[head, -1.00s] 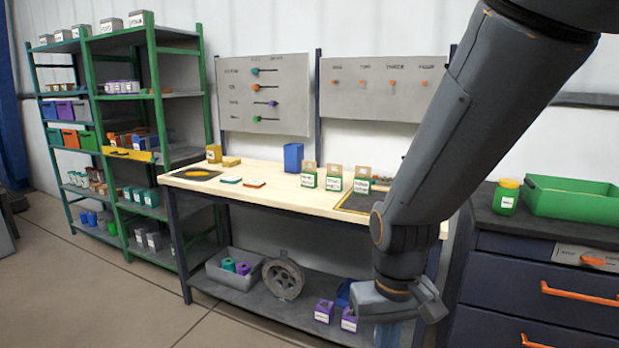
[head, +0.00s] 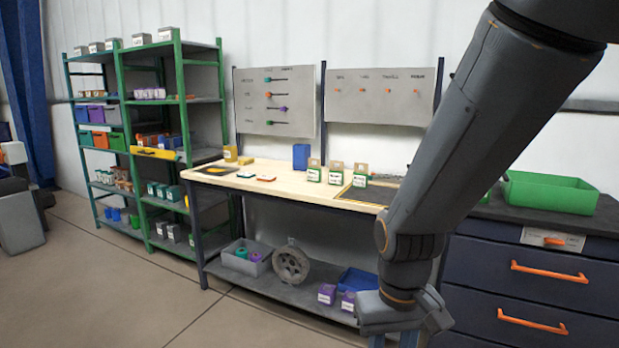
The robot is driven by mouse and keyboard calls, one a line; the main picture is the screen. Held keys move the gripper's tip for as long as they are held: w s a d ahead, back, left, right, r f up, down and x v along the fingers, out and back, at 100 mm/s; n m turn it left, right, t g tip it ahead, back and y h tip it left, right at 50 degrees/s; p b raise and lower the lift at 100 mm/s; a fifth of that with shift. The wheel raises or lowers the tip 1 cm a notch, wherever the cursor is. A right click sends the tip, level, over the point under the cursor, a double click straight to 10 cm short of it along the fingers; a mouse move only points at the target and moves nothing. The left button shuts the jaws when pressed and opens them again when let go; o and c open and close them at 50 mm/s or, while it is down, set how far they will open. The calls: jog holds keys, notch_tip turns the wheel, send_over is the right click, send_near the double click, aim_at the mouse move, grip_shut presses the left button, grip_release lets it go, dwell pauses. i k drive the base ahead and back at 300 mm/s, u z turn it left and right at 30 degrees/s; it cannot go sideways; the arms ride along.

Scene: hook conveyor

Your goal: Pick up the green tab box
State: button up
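The label writing is too small to read. The right box is by the dark, yellow-edged mat (head: 382,192). My gripper (head: 394,341) hangs low in front of the bench, below the height of its top and apart from the boxes. Its fingertips are cut off by the lower picture edge, so its opening is unclear.
A blue container (head: 301,157) stands behind the boxes. The lower shelf holds a grey bin (head: 246,262), a wheel (head: 291,264) and purple boxes (head: 327,294). A drawer cabinet (head: 515,285) with a green tray (head: 550,192) is at right. Floor at left is open.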

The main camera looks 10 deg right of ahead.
aim_at(315, 172)
jog(key=u, duration=0.6)
jog(key=i, duration=0.9)
jog(key=u, duration=0.65)
jog(key=i, duration=1.25)
jog(key=z, duration=0.5)
jog(key=i, duration=0.7)
jog(key=z, duration=1.6)
jog(key=i, duration=1.05)
jog(key=z, duration=0.3)
